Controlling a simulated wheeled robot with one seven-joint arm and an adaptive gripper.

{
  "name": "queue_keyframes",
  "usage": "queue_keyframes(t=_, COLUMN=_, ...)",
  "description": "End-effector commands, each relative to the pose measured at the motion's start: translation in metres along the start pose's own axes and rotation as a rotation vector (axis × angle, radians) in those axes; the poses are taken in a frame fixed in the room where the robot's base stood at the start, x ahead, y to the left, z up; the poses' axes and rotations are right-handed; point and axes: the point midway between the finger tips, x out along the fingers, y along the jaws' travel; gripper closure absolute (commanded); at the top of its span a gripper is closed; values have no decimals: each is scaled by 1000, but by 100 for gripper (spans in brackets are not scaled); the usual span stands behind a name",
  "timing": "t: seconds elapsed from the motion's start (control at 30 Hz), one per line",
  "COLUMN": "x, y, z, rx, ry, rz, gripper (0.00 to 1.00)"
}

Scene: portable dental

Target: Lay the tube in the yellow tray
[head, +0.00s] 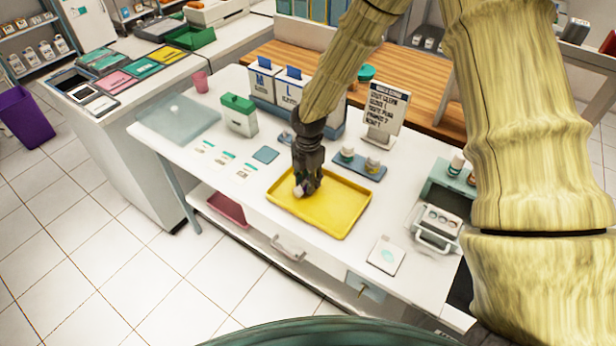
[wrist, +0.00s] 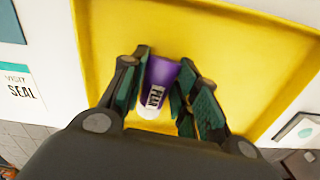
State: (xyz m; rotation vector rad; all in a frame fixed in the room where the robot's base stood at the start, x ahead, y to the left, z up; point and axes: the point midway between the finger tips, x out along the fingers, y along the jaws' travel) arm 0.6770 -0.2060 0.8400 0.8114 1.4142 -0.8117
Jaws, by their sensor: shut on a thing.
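The yellow tray (head: 340,217) lies on the white table in the head view. It fills much of the wrist view (wrist: 225,30). My gripper (head: 305,185) is over the left part of the tray. In the wrist view my gripper (wrist: 163,95) is shut on the purple tube (wrist: 161,73), with one finger on each side. The tube has a white end and a label with dark letters. I cannot tell whether the tube touches the tray floor. In the head view the gripper hides most of the tube.
A small blue tray with jars (head: 358,165) stands just behind the yellow tray. A sign on a stand (head: 383,112) and glove boxes (head: 290,88) are farther back. A white card (head: 386,255) lies to the right front. A green-lidded box (head: 239,115) stands to the left.

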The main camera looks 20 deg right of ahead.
Motion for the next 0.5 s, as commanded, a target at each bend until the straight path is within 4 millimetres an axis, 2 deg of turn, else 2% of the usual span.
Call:
queue_keyframes(t=0.23, x=0, y=0, z=0, rx=0, ry=0, rz=1, gripper=91)
queue_keyframes(t=0.27, x=0, y=0, z=0, rx=0, ry=0, rz=1, gripper=66)
queue_keyframes(t=0.3, x=0, y=0, z=0, rx=0, ry=0, rz=1, gripper=59)
queue_keyframes(t=0.4, x=0, y=0, z=0, rx=0, ry=0, rz=1, gripper=44)
queue_keyframes(t=0.5, x=0, y=0, z=0, rx=0, ry=0, rz=1, gripper=44)
